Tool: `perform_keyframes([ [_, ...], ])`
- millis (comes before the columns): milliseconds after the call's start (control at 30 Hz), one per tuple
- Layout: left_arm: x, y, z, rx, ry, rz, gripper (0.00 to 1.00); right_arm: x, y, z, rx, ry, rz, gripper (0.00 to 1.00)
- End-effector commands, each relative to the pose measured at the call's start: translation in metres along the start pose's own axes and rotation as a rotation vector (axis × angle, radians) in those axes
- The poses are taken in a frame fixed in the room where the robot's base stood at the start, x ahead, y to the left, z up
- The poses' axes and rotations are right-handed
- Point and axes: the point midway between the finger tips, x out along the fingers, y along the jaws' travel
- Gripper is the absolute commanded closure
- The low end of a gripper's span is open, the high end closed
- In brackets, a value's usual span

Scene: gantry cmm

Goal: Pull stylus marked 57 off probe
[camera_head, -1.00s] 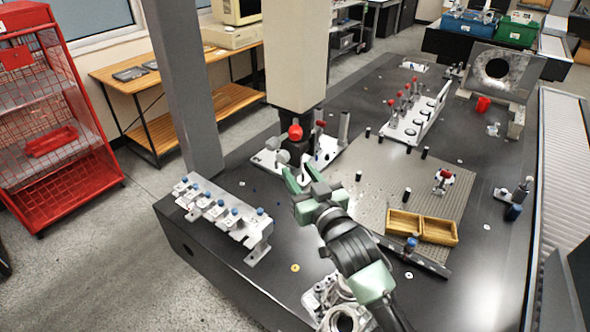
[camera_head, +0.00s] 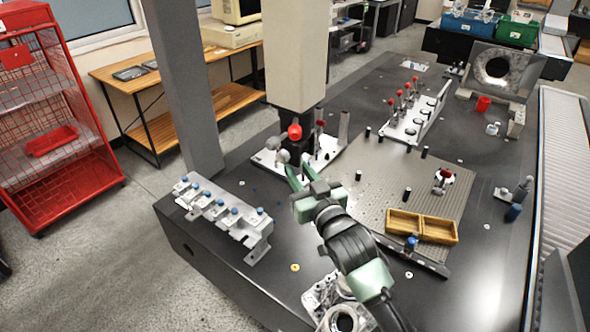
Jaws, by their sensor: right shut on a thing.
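The dark probe (camera_head: 294,144) hangs under the beige column (camera_head: 292,50), with a red ball (camera_head: 295,131) in front of it. My right gripper (camera_head: 296,160) reaches up from the lower right, its green fingers just below the probe. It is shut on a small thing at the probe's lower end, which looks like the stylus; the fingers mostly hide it. The number 57 is too small to read. I cannot tell whether the stylus still touches the probe. My left gripper is not in view.
A white rack (camera_head: 330,152) with upright pieces stands around the probe. A silver fixture with blue knobs (camera_head: 222,214) is at the left edge of the black table (camera_head: 320,255). A wooden tray (camera_head: 440,230) lies on the perforated plate (camera_head: 375,188). A red-knobbed rack (camera_head: 425,118) stands behind.

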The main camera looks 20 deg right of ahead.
Motion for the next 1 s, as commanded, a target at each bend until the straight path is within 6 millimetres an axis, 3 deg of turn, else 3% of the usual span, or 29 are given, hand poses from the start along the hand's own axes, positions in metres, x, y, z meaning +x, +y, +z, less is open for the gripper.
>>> perform_keyframes([
  [1000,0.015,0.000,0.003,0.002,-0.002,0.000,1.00,0.000,0.000,0.024,0.000,-0.001,0.000,1.00],
])
